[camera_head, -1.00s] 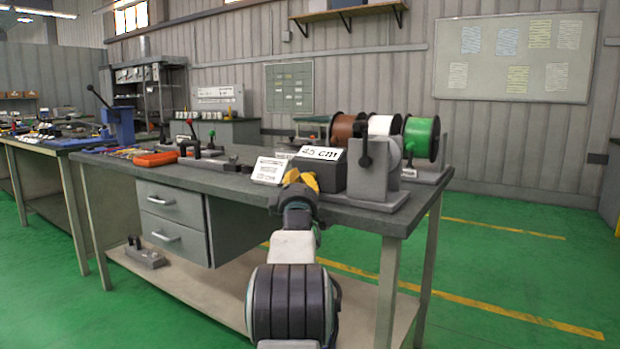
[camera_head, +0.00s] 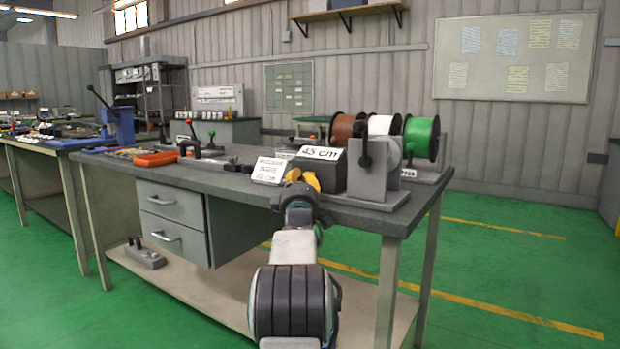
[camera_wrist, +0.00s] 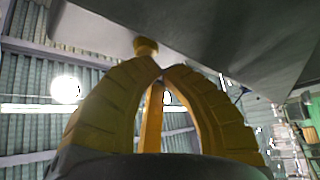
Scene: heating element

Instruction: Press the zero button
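The dark measuring box (camera_head: 333,175) with a white "cm" display (camera_head: 319,153) on top stands on the workbench (camera_head: 230,179). My gripper (camera_head: 301,180) is at the bench's front edge, in front of the box and left of its crank. In the wrist view, the yellow fingers of my gripper (camera_wrist: 163,74) are curved together with their tips meeting, and nothing shows between them.
A white sign (camera_head: 269,170) stands left of the box. A grey crank stand (camera_head: 378,178) is to the right, with brown, white and green spools (camera_head: 421,137) behind. An orange tray (camera_head: 156,159) and tools lie farther left. Green floor is free at the right.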

